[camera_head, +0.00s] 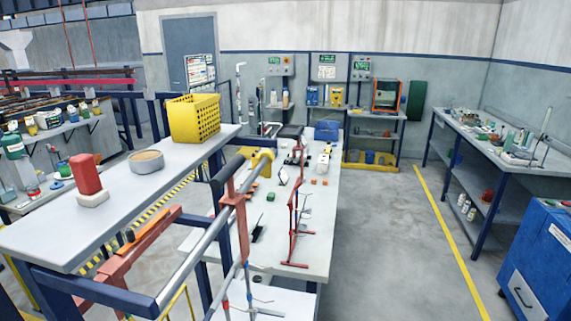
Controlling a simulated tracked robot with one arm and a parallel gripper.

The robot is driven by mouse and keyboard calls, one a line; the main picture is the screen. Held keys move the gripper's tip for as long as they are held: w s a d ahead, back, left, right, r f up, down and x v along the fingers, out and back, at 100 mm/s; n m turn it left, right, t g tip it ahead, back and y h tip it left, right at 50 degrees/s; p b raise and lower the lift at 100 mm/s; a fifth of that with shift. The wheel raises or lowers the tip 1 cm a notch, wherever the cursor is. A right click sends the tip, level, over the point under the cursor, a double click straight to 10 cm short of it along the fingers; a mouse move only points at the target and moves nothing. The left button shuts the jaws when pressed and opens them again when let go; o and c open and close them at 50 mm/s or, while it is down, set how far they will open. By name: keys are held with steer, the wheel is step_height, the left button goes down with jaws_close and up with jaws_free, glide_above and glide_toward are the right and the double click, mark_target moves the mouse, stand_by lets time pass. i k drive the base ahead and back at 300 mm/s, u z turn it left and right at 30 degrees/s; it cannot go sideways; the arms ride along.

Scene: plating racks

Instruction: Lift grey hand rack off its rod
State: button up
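A grey metal rod (195,258) slants from the dark blue frame at the lower left up toward the middle of the view. A reddish-brown hanger piece (233,200) sits across the rod near its far end, and a black grip-like part (227,168) shows just above it. A thin grey rack (247,284) with small red and blue marks hangs below, its lower end near the bottom edge. I cannot tell exactly how its top meets the rod. My gripper does not show in this view.
A grey shelf (60,232) at left carries a yellow basket (194,118), a grey bowl (146,161) and a red block (86,174). Behind the rod, a long white table (318,222) holds a red rack stand (295,225) and small parts. Open floor (385,245) lies at right, before a blue cabinet (540,255).

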mark_target(226, 176)
steer(key=i, duration=0.85)
steer(key=u, duration=0.05)
